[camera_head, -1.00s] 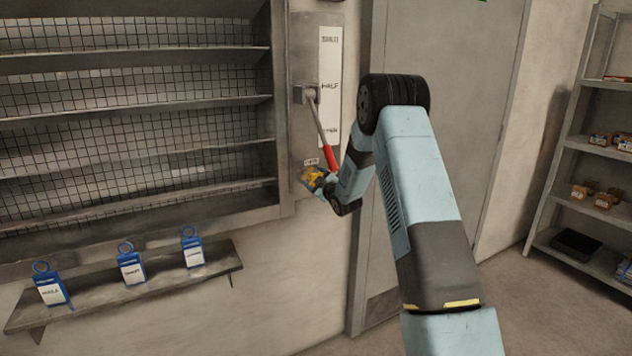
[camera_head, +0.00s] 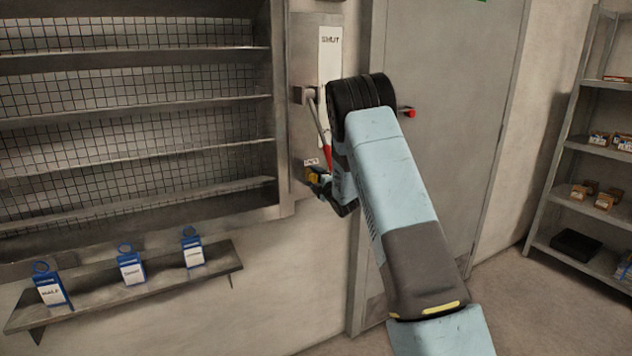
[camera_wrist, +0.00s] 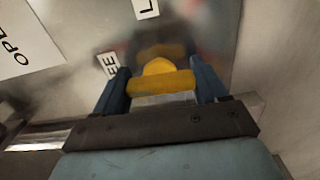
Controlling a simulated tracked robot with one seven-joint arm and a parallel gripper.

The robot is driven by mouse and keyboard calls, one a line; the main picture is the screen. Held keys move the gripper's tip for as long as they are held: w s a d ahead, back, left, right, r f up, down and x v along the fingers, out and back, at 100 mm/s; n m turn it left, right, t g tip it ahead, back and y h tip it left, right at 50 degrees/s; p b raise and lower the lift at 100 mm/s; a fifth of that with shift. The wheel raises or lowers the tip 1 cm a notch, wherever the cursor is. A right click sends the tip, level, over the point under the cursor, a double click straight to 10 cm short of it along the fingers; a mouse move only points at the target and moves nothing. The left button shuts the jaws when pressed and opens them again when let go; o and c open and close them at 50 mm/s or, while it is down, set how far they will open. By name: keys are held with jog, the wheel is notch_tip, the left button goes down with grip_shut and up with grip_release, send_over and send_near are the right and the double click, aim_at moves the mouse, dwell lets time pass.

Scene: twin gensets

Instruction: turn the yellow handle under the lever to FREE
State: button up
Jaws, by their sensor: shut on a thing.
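The yellow handle (camera_wrist: 160,82) sits between the two blue fingers of my gripper (camera_wrist: 160,88) in the wrist view, and the gripper is shut on it. In the head view the yellow handle (camera_head: 313,177) is partly hidden by my gripper (camera_head: 318,184). It is low on the grey plate (camera_head: 303,60), below the lever (camera_head: 319,125) with its red grip. The lever slants down to the right, and its lower end is partly hidden by my arm. A label (camera_wrist: 109,65) by the handle shows the letters "EE"; the rest is hidden or unclear.
A louvred mesh panel (camera_head: 130,130) is left of the plate. A wall shelf (camera_head: 130,290) below holds blue tags (camera_head: 131,265). A grey door (camera_head: 450,130) with a red-ended handle (camera_head: 408,112) is at the right. A rack (camera_head: 585,150) with small boxes stands further right.

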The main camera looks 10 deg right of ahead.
jog(key=shift+s+f, duration=0.1)
jog(key=shift+f, duration=0.3)
jog(key=o, duration=0.7)
jog(key=shift+c, duration=0.2)
jog(key=o, duration=0.4)
jog(key=shift+r, duration=0.25)
jog(key=v, duration=1.3)
jog(key=shift+s, duration=0.25)
jog(key=shift+d, duration=0.15)
